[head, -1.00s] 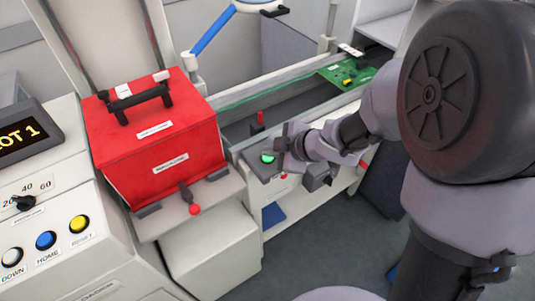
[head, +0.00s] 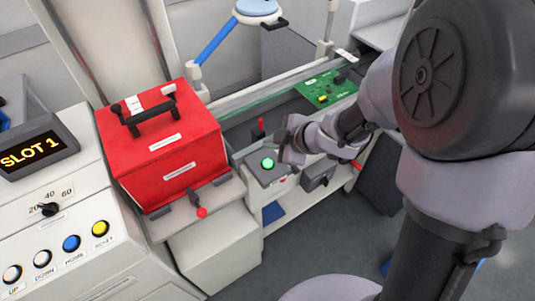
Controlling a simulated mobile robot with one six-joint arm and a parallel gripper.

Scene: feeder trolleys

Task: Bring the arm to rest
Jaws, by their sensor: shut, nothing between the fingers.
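My gripper (head: 284,143) shows in the head view just above and beside the green button (head: 268,163) on a small grey box at the front of the rail. Its fingers are small and dark here, and they look closed with nothing held. Whether they touch the button box I cannot tell. My arm is bent and reaches in from the right, so its upper links hide part of the scene on that side.
A red feeder box (head: 165,152) with a black handle stands left of the gripper. A green circuit board (head: 322,91) lies on the rail behind the arm. A control panel with a "SLOT 1" display (head: 32,152) is at left. Grey floor shows below.

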